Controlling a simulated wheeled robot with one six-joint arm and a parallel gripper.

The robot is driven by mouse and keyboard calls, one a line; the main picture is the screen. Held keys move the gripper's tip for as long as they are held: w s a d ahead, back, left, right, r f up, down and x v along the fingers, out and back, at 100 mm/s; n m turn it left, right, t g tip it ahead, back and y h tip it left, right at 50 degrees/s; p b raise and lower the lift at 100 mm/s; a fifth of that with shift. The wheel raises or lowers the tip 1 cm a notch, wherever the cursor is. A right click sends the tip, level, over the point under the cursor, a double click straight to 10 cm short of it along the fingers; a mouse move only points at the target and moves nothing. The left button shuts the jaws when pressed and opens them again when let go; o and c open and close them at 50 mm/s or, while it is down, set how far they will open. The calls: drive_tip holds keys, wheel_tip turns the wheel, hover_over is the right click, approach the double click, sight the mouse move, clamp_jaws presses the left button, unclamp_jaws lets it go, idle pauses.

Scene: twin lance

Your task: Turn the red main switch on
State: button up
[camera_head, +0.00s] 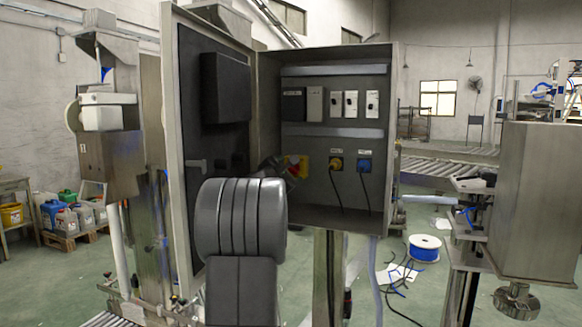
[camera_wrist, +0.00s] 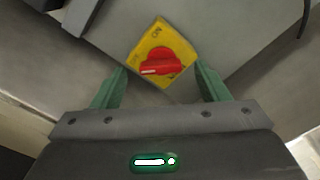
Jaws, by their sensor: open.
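The red main switch (camera_wrist: 164,65) sits on a yellow square plate (camera_wrist: 158,35) fixed to the grey cabinet panel. In the wrist view the plate looks rotated, with faint lettering at its top and left corners. The knob lies nearly level there, its white mark at its left end. My gripper (camera_wrist: 161,72) is open, with one green finger on each side of the knob and gaps to both. Contact and remaining depth cannot be told. In the head view the yellow plate (camera_head: 304,166) shows beside my dark wrist, which partly hides the switch (camera_head: 294,170).
The open cabinet (camera_head: 325,212) has its door (camera_head: 190,150) swung out to the left. A yellow plug (camera_head: 336,163) and a blue plug (camera_head: 364,164) with hanging cables are right of the switch. White modules (camera_head: 350,104) sit above. A steel box (camera_head: 540,200) stands at right.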

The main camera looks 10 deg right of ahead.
drive_tip(key=shift+p+x, duration=0.3)
drive_tip(key=shift+x, duration=1.1)
drive_tip(key=c, duration=1)
drive_tip(key=shift+f, duration=0.1)
